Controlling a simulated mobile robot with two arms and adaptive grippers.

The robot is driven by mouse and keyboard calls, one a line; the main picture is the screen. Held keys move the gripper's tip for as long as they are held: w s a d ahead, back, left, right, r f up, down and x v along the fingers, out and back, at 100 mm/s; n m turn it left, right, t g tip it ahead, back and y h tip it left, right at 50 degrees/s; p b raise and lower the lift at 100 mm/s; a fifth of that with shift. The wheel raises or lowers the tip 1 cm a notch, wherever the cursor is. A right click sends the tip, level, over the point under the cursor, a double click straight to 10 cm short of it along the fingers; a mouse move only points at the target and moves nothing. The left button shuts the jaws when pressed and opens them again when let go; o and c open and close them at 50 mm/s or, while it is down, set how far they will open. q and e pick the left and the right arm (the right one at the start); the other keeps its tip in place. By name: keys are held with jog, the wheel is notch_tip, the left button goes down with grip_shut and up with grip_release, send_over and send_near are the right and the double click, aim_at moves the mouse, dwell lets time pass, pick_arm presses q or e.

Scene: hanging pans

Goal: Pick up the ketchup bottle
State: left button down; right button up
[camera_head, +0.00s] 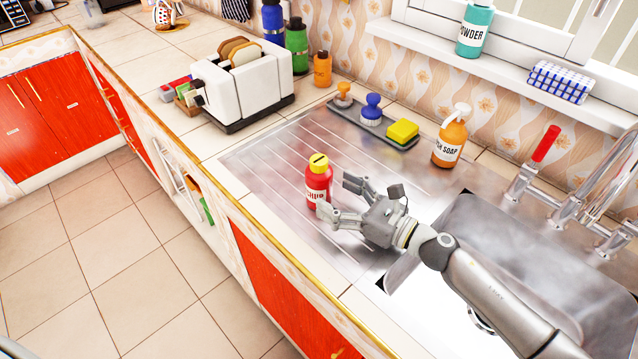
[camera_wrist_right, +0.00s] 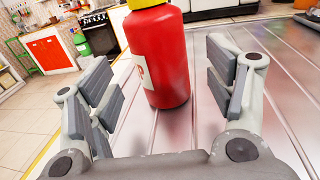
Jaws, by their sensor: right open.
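The ketchup bottle (camera_head: 318,184) is red with a yellow cap and a pale label. It stands upright on the ribbed metal drainboard (camera_head: 262,172) of the sink. My right gripper (camera_head: 337,199) is open beside it, with its fingers pointing toward the bottle. In the right wrist view the bottle (camera_wrist_right: 165,62) rises just beyond the gap between the open fingers (camera_wrist_right: 165,95), with a finger on each side. I cannot tell from these views whether either finger touches it. My left gripper is not in view.
A white toaster (camera_head: 240,88) with bread stands behind the bottle. A tray with brushes and a yellow sponge (camera_head: 402,131) and an orange soap bottle (camera_head: 450,138) stand along the wall. The sink basin (camera_head: 540,270) and the tap with a red handle (camera_head: 545,145) are on the right.

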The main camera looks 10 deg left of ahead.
aim_at(330, 190)
jog(key=x, duration=0.5)
jog(key=shift+p, duration=0.35)
jog(key=shift+d, duration=0.1)
jog(key=shift+c, duration=0.4)
jog(key=c, duration=1)
jog(key=shift+c, duration=0.6)
jog(key=shift+r, duration=0.15)
